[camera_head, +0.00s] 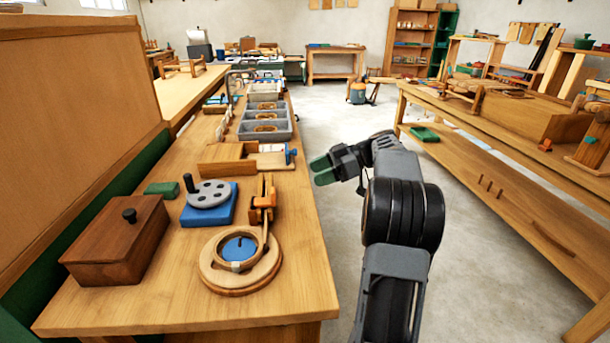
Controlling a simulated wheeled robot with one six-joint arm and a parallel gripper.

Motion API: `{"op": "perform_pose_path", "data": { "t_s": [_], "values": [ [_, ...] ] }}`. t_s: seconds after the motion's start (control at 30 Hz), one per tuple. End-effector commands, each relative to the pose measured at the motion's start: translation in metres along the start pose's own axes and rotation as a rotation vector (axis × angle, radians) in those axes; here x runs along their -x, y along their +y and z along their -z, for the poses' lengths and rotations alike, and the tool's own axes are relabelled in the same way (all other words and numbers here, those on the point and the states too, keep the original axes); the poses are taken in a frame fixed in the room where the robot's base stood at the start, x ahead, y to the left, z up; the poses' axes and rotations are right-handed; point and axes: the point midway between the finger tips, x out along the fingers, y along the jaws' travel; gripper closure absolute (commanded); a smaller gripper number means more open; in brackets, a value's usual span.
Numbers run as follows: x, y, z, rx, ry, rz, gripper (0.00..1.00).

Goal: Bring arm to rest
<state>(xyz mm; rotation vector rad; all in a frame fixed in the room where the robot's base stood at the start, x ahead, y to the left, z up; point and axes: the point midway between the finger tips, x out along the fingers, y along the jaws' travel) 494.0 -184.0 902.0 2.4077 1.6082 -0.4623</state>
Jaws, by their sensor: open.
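My arm rises from the lower right of the head view, and its end reaches left toward the long wooden workbench (180,310). My gripper (321,170) has green fingertips and is open. It hangs just off the bench's right edge, over the gap beside the floor. Nothing shows between its fingers. It appears apart from the bench and everything on it.
On the bench stand a brown lidded box (118,243), a blue block with a grey disc (209,202), a round wooden ring (240,262), an orange clamp (263,203) and grey trays (265,124). Another bench (500,130) stands right. The floor (480,290) between is clear.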

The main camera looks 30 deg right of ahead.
Motion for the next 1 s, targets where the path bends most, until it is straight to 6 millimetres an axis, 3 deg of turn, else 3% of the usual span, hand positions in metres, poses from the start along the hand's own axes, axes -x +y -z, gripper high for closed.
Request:
{"op": "perform_pose_path", "data": {
  "t_s": [0.2, 0.77, 0.87, 1.0],
  "values": [
    [0.012, 0.0, 0.0, 0.0, 0.0, 0.0, 0.38],
    [0.011, -0.001, 0.001, -0.003, -0.002, 0.001, 0.38],
    [0.005, -0.005, 0.013, -0.044, -0.031, 0.009, 0.38],
    [-0.019, -0.03, 0.053, -0.232, -0.174, 0.021, 0.38]
  ]
}}
